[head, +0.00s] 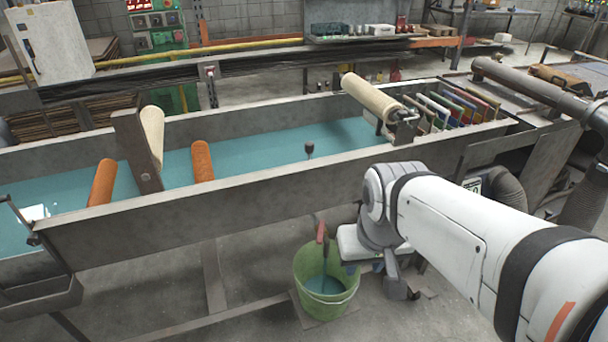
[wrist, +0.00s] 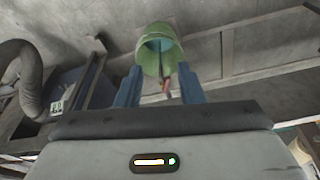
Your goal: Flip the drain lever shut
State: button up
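The drain lever (head: 321,232) has a red handle. It sits below the front wall of the long tank (head: 250,205), above a green bucket (head: 345,300). A dark part runs from the lever down toward the bucket, which holds teal liquid. My gripper (head: 364,268) is just right of the lever, near the bucket's right rim. In the wrist view, my gripper (wrist: 160,69) has two blue fingers spread apart with nothing held. The reddish lever (wrist: 167,86) shows between them, with the bucket (wrist: 160,50) beyond. I cannot tell whether a finger touches it.
The tank holds teal liquid, orange rollers (head: 203,160) and a cream roller (head: 370,97). Colored frames (head: 460,105) stand at its right end. A grey corrugated hose (head: 508,188) hangs right of my arm. Tank legs and a crossbar (head: 215,320) stand left of the bucket.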

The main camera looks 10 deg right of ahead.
aim_at(320, 230)
jog(key=k, duration=1.35)
jog(key=z, duration=0.55)
jog(key=i, duration=2)
jog(key=u, duration=0.5)
